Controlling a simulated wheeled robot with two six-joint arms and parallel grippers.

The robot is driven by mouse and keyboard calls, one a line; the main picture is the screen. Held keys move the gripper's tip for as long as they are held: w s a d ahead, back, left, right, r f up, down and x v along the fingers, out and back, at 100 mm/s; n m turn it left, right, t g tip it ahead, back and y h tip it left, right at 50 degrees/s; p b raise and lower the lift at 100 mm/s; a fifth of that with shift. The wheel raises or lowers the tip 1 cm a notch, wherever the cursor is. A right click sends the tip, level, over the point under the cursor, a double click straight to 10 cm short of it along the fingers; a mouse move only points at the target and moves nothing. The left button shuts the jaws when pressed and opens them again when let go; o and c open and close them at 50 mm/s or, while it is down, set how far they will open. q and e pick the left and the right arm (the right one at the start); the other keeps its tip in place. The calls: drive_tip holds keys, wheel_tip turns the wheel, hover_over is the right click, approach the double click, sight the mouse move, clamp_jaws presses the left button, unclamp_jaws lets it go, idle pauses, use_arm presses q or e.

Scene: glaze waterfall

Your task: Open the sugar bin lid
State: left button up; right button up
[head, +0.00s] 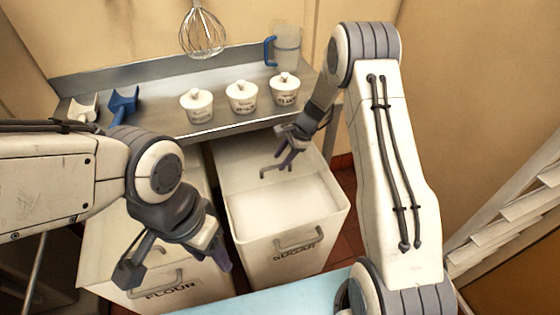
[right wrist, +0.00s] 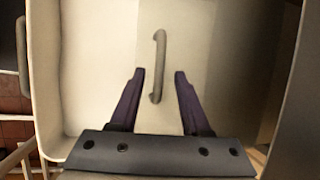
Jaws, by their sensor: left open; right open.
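The sugar bin (head: 290,262) is a pale bin labelled SUGAR, below the shelf. White sugar (head: 285,208) shows in its front part. A pale lid panel (head: 236,160) covers the back part, with a grey bar handle (head: 277,170) on it. My right gripper (head: 285,160) is open and empty over the lid, at the handle. In the right wrist view, the handle (right wrist: 158,65) stands ahead of the open fingers (right wrist: 158,75), its lower end between the tips. Touch cannot be told. My left gripper (head: 222,262) is open and empty over the flour bin, left of the sugar bin.
The flour bin (head: 120,286) stands left of the sugar bin. The steel shelf (head: 150,118) above holds several white lidded jars, two scoops and a clear jug (head: 287,48). A whisk (head: 202,35) hangs above. A light blue surface (head: 285,300) lies in front.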

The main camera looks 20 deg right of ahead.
drive_tip(key=v, duration=0.8)
drive_tip(key=shift+r, duration=0.25)
drive_tip(key=shift+d, duration=0.15)
